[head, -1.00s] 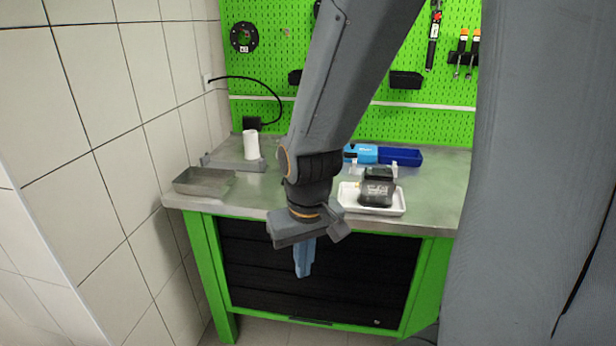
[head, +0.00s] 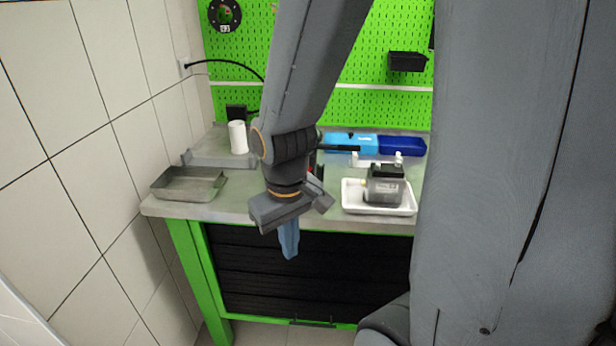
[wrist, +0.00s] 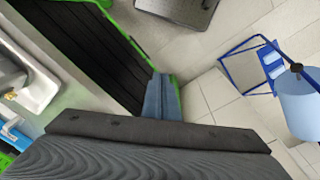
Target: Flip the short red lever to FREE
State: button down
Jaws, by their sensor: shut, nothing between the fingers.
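My gripper (head: 289,240) hangs in front of the bench's front edge, pointing down, with its blue fingers closed together and empty. The fingers also show in the wrist view (wrist: 162,98), above the floor beside the bench. A small red and dark part (head: 319,172) shows on the bench just right of my wrist, mostly hidden behind my arm. I cannot tell whether it is the short red lever or read any FREE marking. A dark grey pump-like unit (head: 384,187) sits in a white tray (head: 378,211) to the right, apart from my gripper.
A metal tray (head: 188,184) and a white cylinder (head: 237,137) stand at the bench's left. Blue bins (head: 402,146) stand at the back. A tiled wall (head: 70,150) bounds the left. In the wrist view, a blue bucket (wrist: 298,104) and blue-framed stand are at the right.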

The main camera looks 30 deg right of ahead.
jog(key=w+d+f+n+g+h+b, duration=0.15)
jog(key=d+n+h, duration=0.3)
jog(key=n, duration=0.45)
jog(key=d+f+n+h+b, duration=0.1)
jog(key=d+f+n+h, duration=0.15)
jog(key=d+n, duration=0.4)
jog(key=w+r+n+t+h, duration=0.1)
jog(key=w+n+t, duration=0.1)
jog(key=w+n, duration=0.2)
jog(key=w+r+n+t+h+b, duration=0.1)
jog(key=w+n+t+h, duration=0.1)
jog(key=w+n, duration=0.3)
jog(key=w+n+t+h+b, duration=0.1)
jog(key=w+n+t, duration=0.1)
jog(key=w+n, duration=0.3)
jog(key=shift+r+n+t+h, duration=0.2)
jog(key=shift+n, duration=0.6)
jog(key=shift+r+n+t+h, duration=0.15)
jog(key=shift+r+n+h, duration=0.05)
jog(key=shift+n, duration=0.55)
jog(key=shift+w+a+r+n, duration=0.15)
jog(key=shift+w+n, duration=0.15)
jog(key=shift+w, duration=0.05)
